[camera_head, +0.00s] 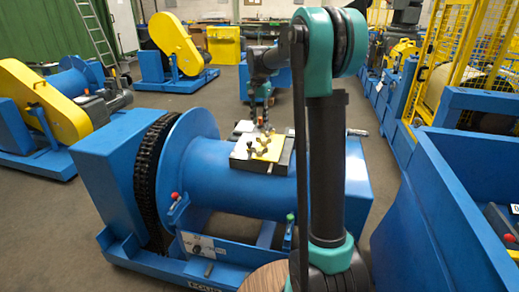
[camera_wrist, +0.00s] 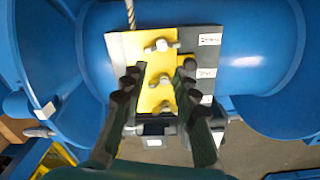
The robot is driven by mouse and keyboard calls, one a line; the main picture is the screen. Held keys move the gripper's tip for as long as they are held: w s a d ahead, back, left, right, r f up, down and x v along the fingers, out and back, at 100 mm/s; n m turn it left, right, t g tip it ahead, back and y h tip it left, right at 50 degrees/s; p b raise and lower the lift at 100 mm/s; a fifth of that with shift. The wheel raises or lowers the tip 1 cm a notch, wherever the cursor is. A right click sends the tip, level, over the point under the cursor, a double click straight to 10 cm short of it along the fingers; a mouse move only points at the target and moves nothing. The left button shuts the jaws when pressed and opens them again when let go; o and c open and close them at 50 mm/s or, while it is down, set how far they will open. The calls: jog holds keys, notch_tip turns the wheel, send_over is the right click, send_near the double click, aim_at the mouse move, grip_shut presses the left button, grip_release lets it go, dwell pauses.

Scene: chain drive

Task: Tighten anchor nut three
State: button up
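A yellow plate (camera_head: 270,150) lies on top of the blue drum housing, with brass-coloured wing nuts on it. In the wrist view the yellow plate (camera_wrist: 148,98) bears an upper wing nut (camera_wrist: 161,45), a middle nut (camera_wrist: 158,80) and a lower nut (camera_wrist: 163,107). Small white labels sit on the dark strip at right, such as the top label (camera_wrist: 210,39); I cannot read them, so I cannot tell which nut is three. My gripper (camera_wrist: 158,73) is open, its fingers on either side of the plate's middle. In the head view my gripper (camera_head: 264,122) is just above the plate; contact cannot be told.
The blue drum (camera_head: 225,172) has a wide flange and a dark chain (camera_head: 150,170) at its left. Yellow fencing (camera_head: 465,60) and a blue bin (camera_head: 440,200) stand at right.

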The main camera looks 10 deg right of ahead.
aim_at(260, 148)
jog(key=f+n, duration=0.4)
jog(key=n, duration=0.3)
jog(key=f+n, duration=0.5)
jog(key=n, duration=0.3)
jog(key=f+n, duration=0.5)
jog(key=n, duration=0.2)
jog(key=shift+w+f+n, duration=0.15)
jog(key=shift+w+n, duration=0.1)
jog(key=shift+n, duration=0.05)
jog(key=shift+c, duration=0.3)
grip_shut()
